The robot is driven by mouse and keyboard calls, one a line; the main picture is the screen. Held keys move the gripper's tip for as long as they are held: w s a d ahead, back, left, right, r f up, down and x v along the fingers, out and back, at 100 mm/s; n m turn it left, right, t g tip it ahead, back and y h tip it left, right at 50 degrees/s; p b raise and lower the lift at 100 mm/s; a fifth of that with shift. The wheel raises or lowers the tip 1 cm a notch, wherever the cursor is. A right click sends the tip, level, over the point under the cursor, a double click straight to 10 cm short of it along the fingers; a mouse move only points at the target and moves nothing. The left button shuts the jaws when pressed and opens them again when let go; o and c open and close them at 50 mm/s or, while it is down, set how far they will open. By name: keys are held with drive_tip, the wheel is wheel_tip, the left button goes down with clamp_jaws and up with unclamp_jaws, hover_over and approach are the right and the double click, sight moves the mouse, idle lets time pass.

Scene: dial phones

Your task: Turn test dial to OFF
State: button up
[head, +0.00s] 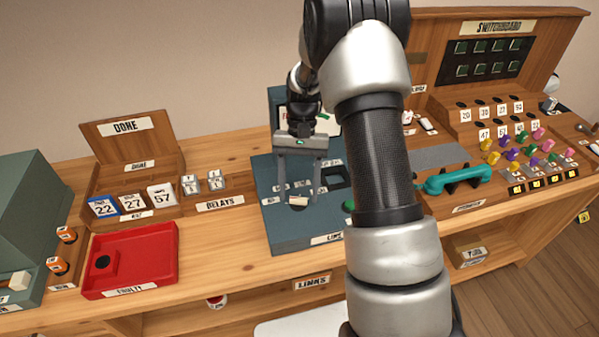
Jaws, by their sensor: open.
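A dark teal panel (285,232) lies on the wooden bench in the middle of the head view. A small pale dial knob (298,201) sits on it; this looks like the test dial, but I cannot read its markings or its setting. My gripper (297,193) points down over the panel with its two fingers apart, one on each side of the knob. I cannot tell whether the fingers touch it. My arm hides the right part of the panel.
A red tray (130,262) and a wooden rack with number cards (132,202) stand at the left. A teal handset (455,180) and a wooden switchboard (500,60) with coloured plugs are at the right. Bare bench shows before the DELAYS label (220,204).

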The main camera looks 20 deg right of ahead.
drive_tip(key=p+v, duration=0.1)
drive_tip(key=v, duration=1.6)
drive_tip(key=shift+p, duration=0.4)
drive_tip(key=shift+a+r, duration=0.1)
drive_tip(key=s+a+r+n+t+h+p, duration=0.1)
drive_tip(key=s+r+t+p, duration=0.1)
drive_tip(key=s+r, duration=0.45)
drive_tip(key=s+a+r+n+t+p, duration=0.1)
drive_tip(key=s+r+t+p, duration=0.15)
drive_tip(key=r, duration=0.65)
drive_tip(key=s+r+n+t+p, duration=0.1)
drive_tip(key=s+r+t, duration=0.1)
drive_tip(key=s, duration=0.6)
drive_tip(key=s+a+r+n+t+p, duration=0.1)
drive_tip(key=s+t+p, duration=0.1)
drive_tip(key=s, duration=0.7)
drive_tip(key=shift+a+r+t+h+p, duration=0.3)
drive_tip(key=shift+r+t+h, duration=0.1)
drive_tip(key=shift+t, duration=0.25)
